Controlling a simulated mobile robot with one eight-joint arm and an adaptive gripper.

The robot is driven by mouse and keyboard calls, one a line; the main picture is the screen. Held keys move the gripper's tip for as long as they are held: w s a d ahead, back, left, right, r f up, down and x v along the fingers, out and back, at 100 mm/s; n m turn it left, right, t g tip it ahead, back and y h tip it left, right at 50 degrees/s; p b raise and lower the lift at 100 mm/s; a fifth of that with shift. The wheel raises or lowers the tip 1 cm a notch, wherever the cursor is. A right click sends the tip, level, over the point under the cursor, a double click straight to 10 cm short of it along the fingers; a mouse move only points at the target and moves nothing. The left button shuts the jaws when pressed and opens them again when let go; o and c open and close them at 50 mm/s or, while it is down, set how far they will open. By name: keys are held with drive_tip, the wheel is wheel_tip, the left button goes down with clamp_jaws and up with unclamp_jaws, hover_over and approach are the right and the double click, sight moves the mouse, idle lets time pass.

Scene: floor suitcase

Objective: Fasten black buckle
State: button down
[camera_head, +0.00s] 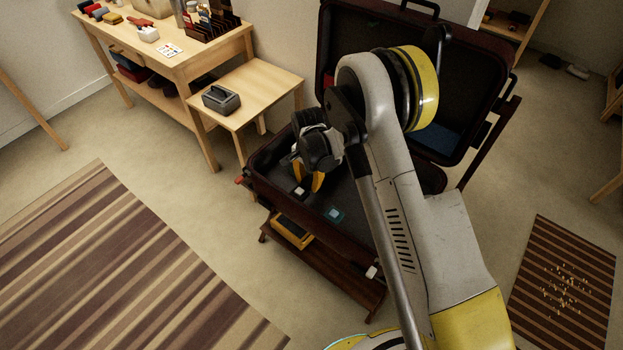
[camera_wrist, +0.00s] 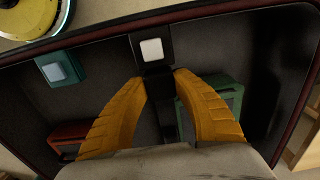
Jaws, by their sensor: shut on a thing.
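The black buckle (camera_wrist: 162,95) shows in the wrist view as a dark upright piece between my gripper's two yellow fingers. Just beyond the fingertips is a black part with a white square (camera_wrist: 151,50), at the suitcase's inner wall. My gripper (camera_wrist: 158,82) is shut on the black buckle, low inside the open suitcase (camera_wrist: 105,35). Whether the two black parts are joined cannot be told. In the head view my gripper (camera_head: 308,187) is over the left part of the suitcase base (camera_head: 345,236), and the buckle is mostly hidden there.
A teal buckle part (camera_wrist: 60,68), a red part (camera_wrist: 68,138) and a green part (camera_wrist: 222,97) lie around my fingers. The raised lid (camera_head: 345,35) stands behind my arm. A small table with a grey caddy (camera_head: 221,99) is left of the suitcase.

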sight(308, 182)
drive_tip(key=shift+s+a, duration=0.1)
drive_tip(key=shift+s, duration=0.1)
drive_tip(key=c, duration=1)
unclamp_jaws()
drive_tip(key=shift+a, duration=0.1)
wheel_tip(308, 182, up, 12)
